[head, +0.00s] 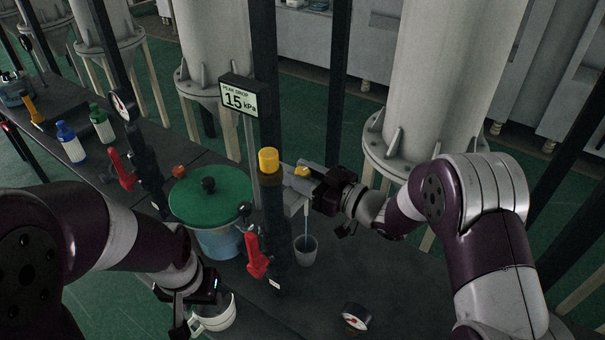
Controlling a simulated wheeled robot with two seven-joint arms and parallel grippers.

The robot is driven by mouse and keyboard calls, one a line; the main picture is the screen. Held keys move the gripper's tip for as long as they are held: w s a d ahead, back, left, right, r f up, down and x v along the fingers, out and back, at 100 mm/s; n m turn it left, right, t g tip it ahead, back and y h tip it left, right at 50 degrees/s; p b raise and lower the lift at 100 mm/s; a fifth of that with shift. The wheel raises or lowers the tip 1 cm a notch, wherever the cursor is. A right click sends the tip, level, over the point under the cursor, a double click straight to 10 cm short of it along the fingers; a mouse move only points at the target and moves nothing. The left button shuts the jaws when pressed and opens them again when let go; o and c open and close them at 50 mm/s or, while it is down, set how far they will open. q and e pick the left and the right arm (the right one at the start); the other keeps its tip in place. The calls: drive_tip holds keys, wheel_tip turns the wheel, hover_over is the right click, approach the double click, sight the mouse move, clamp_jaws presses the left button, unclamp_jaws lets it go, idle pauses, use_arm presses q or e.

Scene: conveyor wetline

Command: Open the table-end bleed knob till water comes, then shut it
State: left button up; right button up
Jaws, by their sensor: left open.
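The small yellow bleed knob (302,171) sits on the side of the dark pipe at the table end. My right gripper (303,176) reaches in from the right with its fingers on either side of the knob, apparently closed on it. A thin bluish stream of water (306,222) runs down below it towards a small grey cup (306,252) on the table. My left gripper (186,307) is open, low at the front left, beside a pale mug (213,317). My arm partly hides that gripper, and I cannot tell whether it touches the mug.
A larger yellow cap (268,158) tops the pipe, with a red lever (256,258) below. A green-lidded bucket (211,195) stands left. A display (240,98) reads 15 kPa. A loose gauge (355,318) lies at front. The dark table (400,285) is clear to its right.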

drive_tip(key=m+t+h+b, duration=0.2)
drive_tip(key=m+t+h, duration=0.1)
drive_tip(key=shift+s+a+f+t+h+b, duration=0.1)
drive_tip(key=shift+f+t+h+b, duration=0.1)
drive_tip(key=shift+t+h+b, duration=0.15)
drive_tip(key=shift+r+m+t+h+b, duration=0.1)
drive_tip(key=shift+m+t+h+b, duration=1)
drive_tip(key=shift+m+h, duration=0.45)
drive_tip(key=o, duration=0.9)
drive_tip(key=shift+o, duration=0.2)
drive_tip(key=shift+r, duration=0.1)
drive_tip(key=v, duration=1.2)
drive_tip(key=shift+s+b, duration=0.35)
drive_tip(key=shift+b, duration=0.05)
